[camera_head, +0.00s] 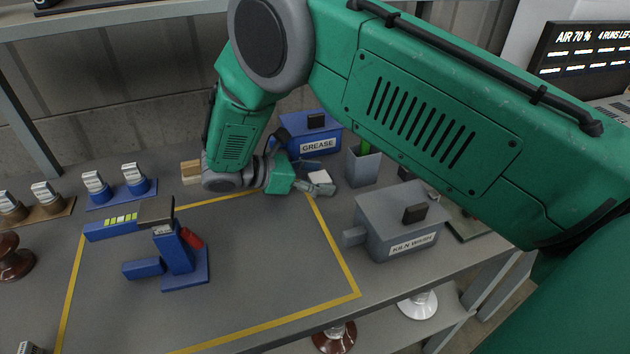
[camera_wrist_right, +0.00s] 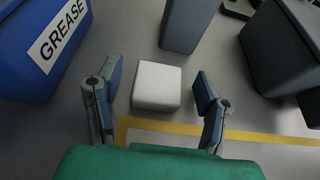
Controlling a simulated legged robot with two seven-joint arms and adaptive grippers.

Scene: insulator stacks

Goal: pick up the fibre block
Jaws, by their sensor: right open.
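A small white block, which I take for the fibre block (camera_wrist_right: 157,86), lies on the grey bench top in the right wrist view. In the head view it shows partly, as a pale patch (camera_head: 319,175) beyond the fingers. My right gripper (camera_head: 314,187) is open, and in the wrist view its two fingers (camera_wrist_right: 157,92) are spread to either side of the block, with gaps on both sides. I see no contact. My left gripper is not in view.
A blue GREASE box (camera_head: 312,137) and a grey open holder (camera_head: 362,165) stand close behind the block. A grey labelled box (camera_head: 396,225) stands to the right. A blue clamp-like fixture (camera_head: 178,258) stands inside the yellow outline; bare bench lies to its right.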

